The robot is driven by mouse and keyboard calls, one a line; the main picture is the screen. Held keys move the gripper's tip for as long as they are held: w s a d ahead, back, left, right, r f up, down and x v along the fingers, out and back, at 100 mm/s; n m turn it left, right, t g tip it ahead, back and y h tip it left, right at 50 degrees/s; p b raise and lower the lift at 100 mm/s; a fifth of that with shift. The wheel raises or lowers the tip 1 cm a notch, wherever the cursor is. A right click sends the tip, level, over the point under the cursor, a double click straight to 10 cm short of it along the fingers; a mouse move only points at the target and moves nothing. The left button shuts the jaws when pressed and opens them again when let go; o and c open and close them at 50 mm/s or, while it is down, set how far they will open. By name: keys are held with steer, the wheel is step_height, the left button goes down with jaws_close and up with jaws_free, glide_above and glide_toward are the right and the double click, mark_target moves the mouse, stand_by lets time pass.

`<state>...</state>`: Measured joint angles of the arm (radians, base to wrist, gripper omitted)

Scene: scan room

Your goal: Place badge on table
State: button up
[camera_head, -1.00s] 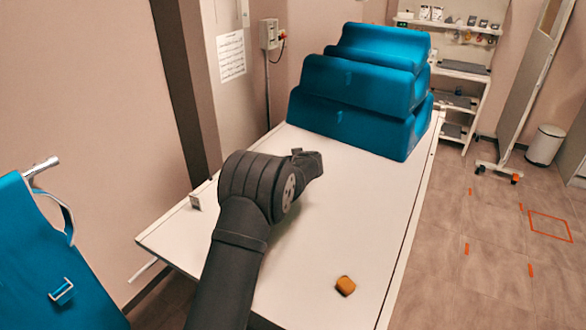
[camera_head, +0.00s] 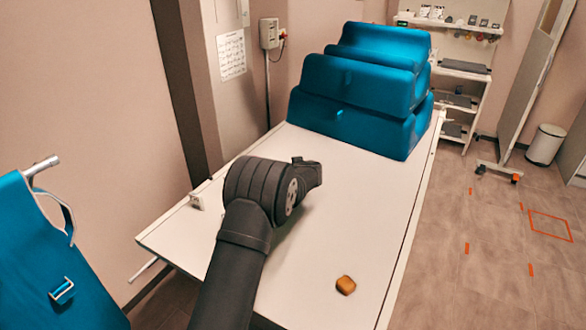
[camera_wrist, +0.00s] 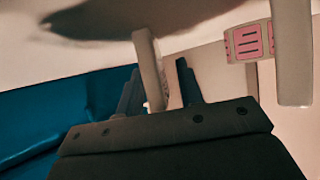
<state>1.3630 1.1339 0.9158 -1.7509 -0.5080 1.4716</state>
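My gripper (camera_wrist: 160,92) shows in the wrist view with its two dark fingers apart. A pale upright bar (camera_wrist: 147,58) stands in the line of the gap between them; I cannot tell whether a finger touches it. No badge can be made out for certain. A pale piece with pink printed labels (camera_wrist: 248,41) is to the upper right of the fingers. The white table (camera_head: 360,215) lies under my arm in the head view. My dark wrist is above its middle, and the fingers are mostly hidden there.
A small orange-brown block (camera_head: 345,285) lies on the table's near right part. Blue stacked cushions (camera_head: 355,95) fill its far end. A small white marked piece (camera_head: 196,201) is at the left edge. A blue chair (camera_head: 50,260) stands at the left.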

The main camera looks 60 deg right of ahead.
steer(key=shift+r, duration=0.15)
steer(key=shift+s+a+r, duration=0.15)
steer(key=v, duration=1.1)
steer(key=shift+s+a, duration=0.15)
steer(key=x, duration=1.2)
steer(key=shift+r, duration=0.95)
